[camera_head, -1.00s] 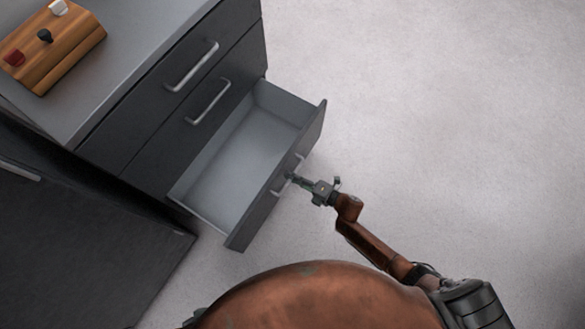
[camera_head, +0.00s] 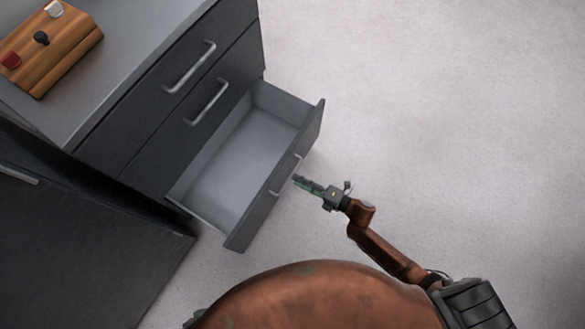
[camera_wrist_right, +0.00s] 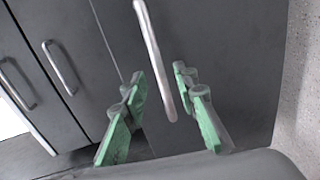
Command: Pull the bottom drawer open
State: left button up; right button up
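The bottom drawer (camera_head: 240,150) of the dark grey cabinet stands pulled out, and its pale inside is empty. Its front panel (camera_head: 262,205) carries a bar handle (camera_head: 284,177). My right gripper (camera_head: 298,181) is just in front of this handle, with a small gap in the head view. In the right wrist view the handle (camera_wrist_right: 155,55) shows between and beyond the two green-padded fingers (camera_wrist_right: 160,110), which are spread apart and hold nothing. My left gripper is not in view.
Two closed drawers with bar handles, an upper one (camera_head: 188,68) and a middle one (camera_head: 206,103), are above the open drawer. A wooden block with knobs (camera_head: 50,48) lies on the cabinet top. Another dark cabinet (camera_head: 80,250) stands at left. The floor at right (camera_head: 450,110) is clear.

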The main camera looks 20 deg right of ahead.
jog(key=v, duration=0.7)
jog(key=shift+s, duration=0.1)
